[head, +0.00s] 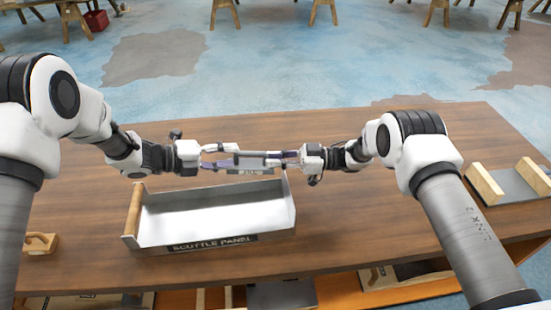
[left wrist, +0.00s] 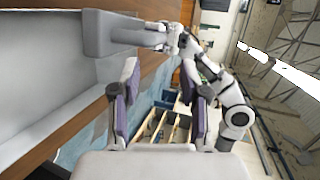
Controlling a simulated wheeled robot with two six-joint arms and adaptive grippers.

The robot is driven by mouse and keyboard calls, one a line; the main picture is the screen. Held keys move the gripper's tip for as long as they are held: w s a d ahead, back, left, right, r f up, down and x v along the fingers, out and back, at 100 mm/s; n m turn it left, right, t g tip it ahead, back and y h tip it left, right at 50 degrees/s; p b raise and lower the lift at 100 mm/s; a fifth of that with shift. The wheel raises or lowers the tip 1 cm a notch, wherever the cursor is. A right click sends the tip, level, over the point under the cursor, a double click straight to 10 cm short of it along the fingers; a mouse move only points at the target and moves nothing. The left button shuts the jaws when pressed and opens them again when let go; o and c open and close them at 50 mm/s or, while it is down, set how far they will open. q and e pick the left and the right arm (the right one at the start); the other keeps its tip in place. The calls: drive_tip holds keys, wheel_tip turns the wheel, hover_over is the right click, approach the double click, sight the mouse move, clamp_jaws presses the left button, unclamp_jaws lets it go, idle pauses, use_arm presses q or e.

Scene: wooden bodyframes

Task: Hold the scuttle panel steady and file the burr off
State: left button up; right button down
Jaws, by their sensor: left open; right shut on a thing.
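The scuttle panel (head: 213,217) is a pale grey tray-like sheet with a name label on its front and a wooden strip (head: 134,209) at its left end. It sits on the table. My left gripper (head: 236,156) is open and empty above the panel's back edge; its spread fingers also show in the left wrist view (left wrist: 158,80). My right gripper (head: 288,158) is shut on a grey block-like tool, seemingly the file (head: 257,160), near the panel's back right corner. The tool also shows in the left wrist view (left wrist: 112,36). I cannot make out the burr or whether the tool touches the panel.
The brown table (head: 340,225) is clear right of the panel. A small wooden block (head: 40,243) lies at the left. A grey plate with wooden bars (head: 512,184) lies at the right edge. Trestles and a red bin (head: 95,20) stand far back on the floor.

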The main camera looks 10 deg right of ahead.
use_arm(q)
drive_tip(key=s+a+f+n+g+y, duration=0.1)
drive_tip(key=s+a+f+n+y, duration=0.3)
drive_tip(key=s+n, duration=0.7)
drive_tip(key=s+a+f+n+g+y, duration=0.1)
drive_tip(key=s+a+f+n+y, duration=0.4)
drive_tip(key=s+a+f+n, duration=0.4)
drive_tip(key=s+a+f+n+g+y, duration=0.2)
drive_tip(key=s+a+f+n+y, duration=0.2)
drive_tip(key=s+a+f+n, duration=0.3)
drive_tip(key=s+f+n, duration=0.5)
drive_tip(key=s+n, duration=0.1)
drive_tip(key=s, duration=0.4)
drive_tip(key=shift+n+y, duration=0.3)
drive_tip(key=shift+r, duration=0.1)
